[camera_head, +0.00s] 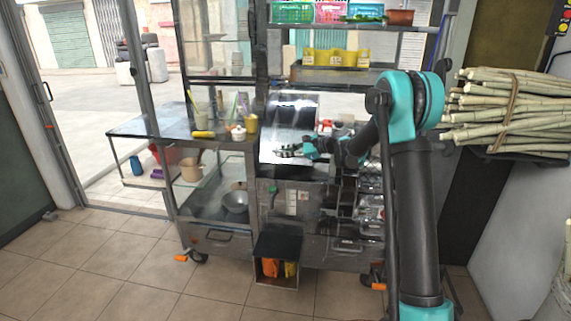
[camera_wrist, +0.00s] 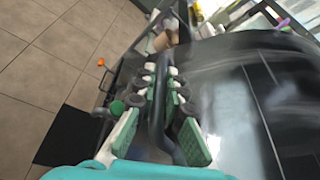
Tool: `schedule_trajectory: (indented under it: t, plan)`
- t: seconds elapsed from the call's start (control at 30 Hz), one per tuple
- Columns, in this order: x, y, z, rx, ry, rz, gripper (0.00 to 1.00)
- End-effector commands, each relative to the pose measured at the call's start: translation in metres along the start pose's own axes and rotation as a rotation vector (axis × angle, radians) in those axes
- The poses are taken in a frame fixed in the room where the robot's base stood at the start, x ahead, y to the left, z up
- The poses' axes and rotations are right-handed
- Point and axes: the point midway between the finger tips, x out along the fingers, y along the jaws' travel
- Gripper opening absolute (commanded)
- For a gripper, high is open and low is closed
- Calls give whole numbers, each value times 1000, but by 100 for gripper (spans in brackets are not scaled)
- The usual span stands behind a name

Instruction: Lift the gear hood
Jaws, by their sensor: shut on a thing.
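The gear hood (camera_head: 292,112) is a shiny, curved metal cover on the sugarcane press at the middle of the head view. It fills the right side of the wrist view (camera_wrist: 235,95). My gripper (camera_head: 288,151) is at the hood's lower front. In the wrist view, my gripper (camera_wrist: 163,88) has its green-padded fingers on both sides of a dark bar handle (camera_wrist: 158,112) beside the hood, and it is shut on this handle. The hood's underside and the gears are hidden.
A metal side table (camera_head: 150,127) with jars and utensils stands left of the press. Shelves with baskets (camera_head: 292,12) hang above. Bundled cane (camera_head: 510,110) lies on a rack at the right. The tiled floor (camera_head: 110,265) at front left is clear.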

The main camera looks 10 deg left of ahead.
Motion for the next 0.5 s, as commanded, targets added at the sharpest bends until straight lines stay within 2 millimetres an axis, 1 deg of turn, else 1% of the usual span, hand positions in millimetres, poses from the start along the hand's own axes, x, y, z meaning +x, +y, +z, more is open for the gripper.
schedule_trajectory:
  t: [0.03, 0.17, 0.2, 0.27, 0.3, 0.37, 0.4, 0.5]
  plan:
    - [-7, -1, 16, 35, -1, 18, 0]
    - [-23, -10, 56, 142, -1, 62, 0]
    - [-28, -14, 69, 177, -1, 75, 0]
    - [-36, -20, 87, 230, -2, 97, 0]
    - [-41, -26, 100, 266, -2, 111, 0]
    - [-48, -35, 118, 319, -3, 132, 0]
    - [-53, -41, 130, 354, -3, 147, 0]
    - [-64, -59, 157, 442, -4, 182, 0]
